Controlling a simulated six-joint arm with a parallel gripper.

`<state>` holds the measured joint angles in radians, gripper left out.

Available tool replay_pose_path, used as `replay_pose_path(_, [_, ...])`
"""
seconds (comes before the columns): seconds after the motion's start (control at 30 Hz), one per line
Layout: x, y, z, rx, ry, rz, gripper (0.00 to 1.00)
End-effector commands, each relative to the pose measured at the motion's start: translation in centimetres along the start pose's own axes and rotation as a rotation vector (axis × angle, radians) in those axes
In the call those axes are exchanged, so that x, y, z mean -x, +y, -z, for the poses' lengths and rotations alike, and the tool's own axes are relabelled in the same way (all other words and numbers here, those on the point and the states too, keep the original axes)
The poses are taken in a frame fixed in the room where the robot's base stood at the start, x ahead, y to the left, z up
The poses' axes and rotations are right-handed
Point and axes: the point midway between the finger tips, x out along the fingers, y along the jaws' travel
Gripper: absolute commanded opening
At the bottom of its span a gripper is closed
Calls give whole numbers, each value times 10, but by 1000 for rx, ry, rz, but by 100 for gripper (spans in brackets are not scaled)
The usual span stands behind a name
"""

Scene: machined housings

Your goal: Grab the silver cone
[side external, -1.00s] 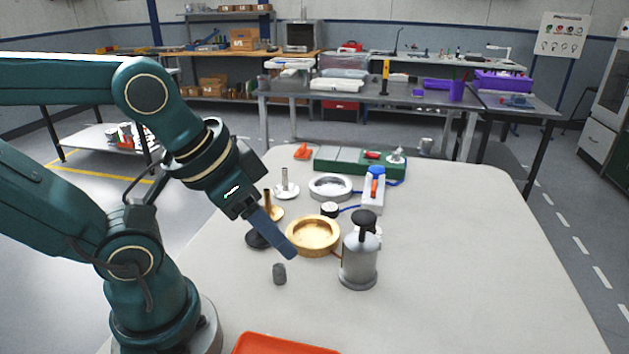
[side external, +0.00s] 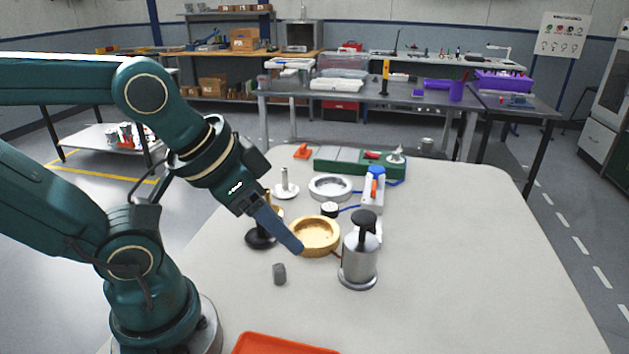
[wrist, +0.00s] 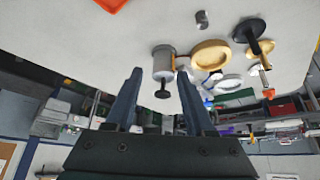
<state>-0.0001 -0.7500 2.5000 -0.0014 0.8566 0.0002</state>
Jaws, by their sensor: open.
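A small silver cone (side external: 396,155) appears at the right end of the green case (side external: 335,163), at the far side of the table. I cannot clearly make it out in the wrist view. My gripper (side external: 296,247) is tilted down over the near-left part of the table, well short of the cone. It appears near the brass ring, with the grey cylinder below it in the picture. In the wrist view my gripper (wrist: 160,74) shows two fingers apart with nothing held between them.
A grey cylinder (side external: 279,274) and orange tray (side external: 280,345) are nearer. The table's right side is clear.

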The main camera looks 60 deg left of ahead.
Motion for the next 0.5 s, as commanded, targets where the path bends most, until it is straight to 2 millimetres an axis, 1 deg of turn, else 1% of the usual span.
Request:
replay_pose_path(0.07, [1,1,19,5,88,-6,54])
replay_pose_path(0.17, [5,3,59,25,252,-20,54])
replay_pose_path(0.2, [5,2,76,43,311,-20,54])
replay_pose_path(0.27, [3,-3,102,77,395,-13,54])
replay_pose_path(0.3, [1,-9,118,102,446,-2,54])
replay_pose_path(0.37, [-4,-20,140,144,515,19,54])
replay_pose_path(0.4, [-8,-29,153,172,560,38,54])
replay_pose_path(0.47, [-14,-46,172,218,621,74,54])
replay_pose_path(0.5, [-20,-59,182,248,659,104,54])
